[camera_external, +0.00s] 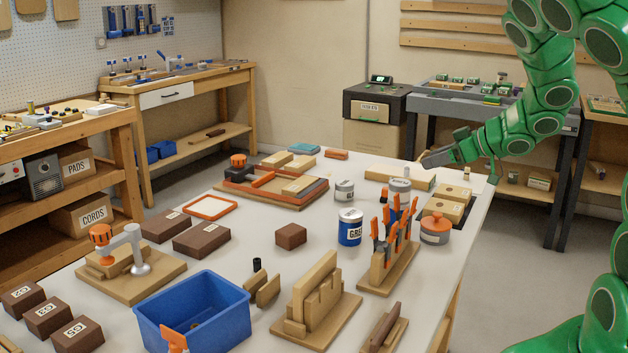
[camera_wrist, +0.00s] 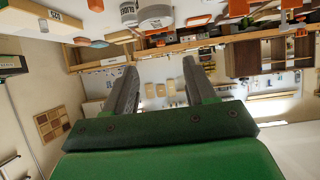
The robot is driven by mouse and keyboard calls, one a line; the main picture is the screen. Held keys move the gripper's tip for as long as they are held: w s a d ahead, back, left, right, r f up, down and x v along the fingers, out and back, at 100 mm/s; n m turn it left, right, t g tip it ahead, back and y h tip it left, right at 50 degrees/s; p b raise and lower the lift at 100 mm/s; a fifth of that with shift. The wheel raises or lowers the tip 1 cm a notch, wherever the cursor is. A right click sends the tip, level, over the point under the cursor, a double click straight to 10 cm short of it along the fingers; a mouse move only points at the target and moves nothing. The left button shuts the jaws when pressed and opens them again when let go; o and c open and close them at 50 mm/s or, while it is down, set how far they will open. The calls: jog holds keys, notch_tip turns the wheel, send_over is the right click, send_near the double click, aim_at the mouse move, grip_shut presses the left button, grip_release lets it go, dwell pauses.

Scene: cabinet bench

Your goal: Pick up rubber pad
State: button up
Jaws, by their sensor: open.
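My gripper (camera_external: 428,161) is above the far right part of the white table (camera_external: 265,235), beside a light wooden block. In the wrist view its two grey fingers (camera_wrist: 160,66) are spread apart with nothing between them. No item is clearly identifiable as the rubber pad. A flat teal piece (camera_external: 303,149) lies near the table's back edge, and a small orange-brown block (camera_external: 336,154) lies to its right. Both are well left of my gripper; I cannot tell whether either is the pad.
Near my gripper are the light wooden block (camera_external: 382,175), a grey can (camera_external: 399,187) and a wooden box (camera_external: 447,202). A rack of orange-handled tools (camera_external: 388,255) stands nearer the front. A blue bin (camera_external: 191,312) is at front left. A shelf box labelled PADS (camera_external: 76,163) stands far left.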

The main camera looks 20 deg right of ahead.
jog(key=r, duration=0.2)
jog(key=m+g+y, duration=0.1)
jog(key=m+y, duration=0.2)
jog(key=m, duration=3.1)
send_over(378, 201)
jog(key=s+d, duration=0.5)
notch_tip(378, 201, down, 17)
jog(key=shift+w+d+f, duration=0.1)
jog(key=shift+w, duration=0.05)
jog(key=shift+x, duration=1.2)
jog(key=shift+w+a+f, duration=0.35)
jog(key=shift+w+a, duration=0.05)
jog(key=shift+w, duration=0.15)
jog(key=shift+x, duration=1.95)
jog(key=shift+w+d+f, duration=0.1)
jog(key=shift+d+f, duration=0.05)
